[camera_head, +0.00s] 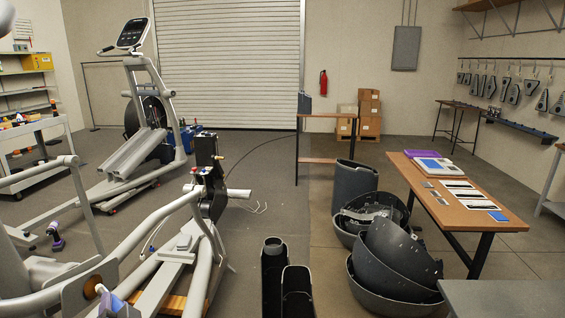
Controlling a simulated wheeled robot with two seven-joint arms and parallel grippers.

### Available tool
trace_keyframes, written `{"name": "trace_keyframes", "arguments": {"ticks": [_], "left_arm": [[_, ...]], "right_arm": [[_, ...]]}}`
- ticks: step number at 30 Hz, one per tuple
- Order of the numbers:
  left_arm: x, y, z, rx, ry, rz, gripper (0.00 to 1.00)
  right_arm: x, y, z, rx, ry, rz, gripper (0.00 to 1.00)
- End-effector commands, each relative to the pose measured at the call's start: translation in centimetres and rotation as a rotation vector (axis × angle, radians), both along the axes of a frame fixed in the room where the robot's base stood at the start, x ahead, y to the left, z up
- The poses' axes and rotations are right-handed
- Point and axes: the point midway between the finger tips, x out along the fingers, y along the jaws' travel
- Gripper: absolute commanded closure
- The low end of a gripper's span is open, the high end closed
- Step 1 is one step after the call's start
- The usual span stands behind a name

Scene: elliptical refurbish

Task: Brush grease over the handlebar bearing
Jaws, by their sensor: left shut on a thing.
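The stripped elliptical trainer (205,225) stands at the lower left, with pale grey tubes and an exposed dark upright. A round orange-brown part (92,286) sits at a joint of its near handlebar arm; it may be the handlebar bearing. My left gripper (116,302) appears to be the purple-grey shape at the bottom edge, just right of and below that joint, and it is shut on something. What it holds is too small and cut off to make out. I cannot tell whether it touches the joint. I see no grease container for sure. My right gripper is not in view.
A second elliptical (150,110) stands behind. Dark covers (395,255) lie on the floor at right, beside a wooden table (440,190) with papers. Open black shells (285,285) stand at bottom centre. A purple drill (55,236) is at left.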

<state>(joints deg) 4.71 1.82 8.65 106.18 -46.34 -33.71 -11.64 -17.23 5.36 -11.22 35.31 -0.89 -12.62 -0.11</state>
Motion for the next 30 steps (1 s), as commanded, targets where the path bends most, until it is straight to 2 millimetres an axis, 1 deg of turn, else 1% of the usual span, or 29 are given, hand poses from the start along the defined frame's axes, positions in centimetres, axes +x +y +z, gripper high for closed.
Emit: {"name": "trace_keyframes", "arguments": {"ticks": [2,4,6,9,12,15,18,20,23,26,30], "left_arm": [[-0.9,-1.6,0.3,0.006,0.001,-0.065,1.0],[-2.1,-4.0,0.5,0.006,0.003,-0.15,1.0],[-3.6,-6.9,0.5,0.005,0.006,-0.252,1.0],[-6.0,-10.7,0.3,-0.001,0.007,-0.387,1.0],[-8.3,-13.6,0.2,0.0,0.006,-0.492,1.0],[-9.6,-15.3,0.3,-0.001,0.003,-0.553,1.0],[-10.1,-15.8,0.4,0.0,0.001,-0.573,1.0],[-10.0,-15.7,0.4,0.002,0.0,-0.569,1.0],[-9.0,-14.6,0.4,0.021,0.002,-0.51,1.0],[-7.0,-12.2,0.1,0.058,0.014,-0.38,1.0],[-4.1,-8.4,-0.6,0.092,0.061,-0.158,1.0]], "right_arm": [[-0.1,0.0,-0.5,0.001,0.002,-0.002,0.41],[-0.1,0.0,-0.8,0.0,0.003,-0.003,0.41],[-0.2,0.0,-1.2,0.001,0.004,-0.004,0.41],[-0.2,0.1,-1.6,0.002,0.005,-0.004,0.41],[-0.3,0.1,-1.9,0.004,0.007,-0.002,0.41],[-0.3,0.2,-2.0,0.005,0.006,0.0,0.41],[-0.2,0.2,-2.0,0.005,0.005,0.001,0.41],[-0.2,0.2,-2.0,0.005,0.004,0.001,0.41],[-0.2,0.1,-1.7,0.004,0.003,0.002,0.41],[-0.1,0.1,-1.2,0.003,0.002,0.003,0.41],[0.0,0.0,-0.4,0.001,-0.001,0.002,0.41]]}}
